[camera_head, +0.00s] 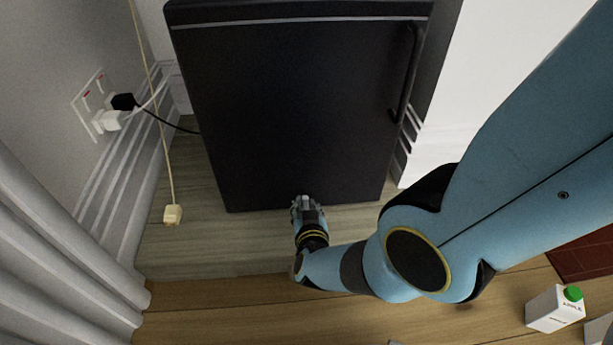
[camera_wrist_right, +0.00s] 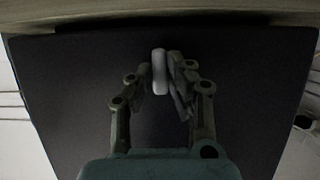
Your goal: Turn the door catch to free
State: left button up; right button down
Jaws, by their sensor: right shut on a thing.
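The dark fridge-like cabinet door (camera_head: 300,110) stands on a raised wooden step. In the right wrist view the gripper (camera_wrist_right: 163,80) is shut on a pale, rounded, elongated door catch (camera_wrist_right: 159,70), which lies along the picture's vertical between the fingertips. The dark door (camera_wrist_right: 80,90) fills the background there. The catch's mounting is hidden, and in the head view the gripper mostly covers it. My left gripper is not in view.
A black door handle (camera_head: 407,75) runs along the right side. A socket with plugs (camera_head: 105,105) and a hanging cord with a cream pull (camera_head: 173,214) are at left. A white carton with a green cap (camera_head: 555,309) stands lower right. The wooden step (camera_head: 210,245) is mostly clear.

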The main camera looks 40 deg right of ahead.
dwell(0.4)
jog(key=c, duration=1.3)
grip_release()
jog(key=shift+s+a+r, duration=0.2)
jog(key=shift+s+a, duration=0.2)
jog(key=shift+s, duration=0.2)
jog(key=v, duration=0.6)
jog(key=shift+d, duration=0.1)
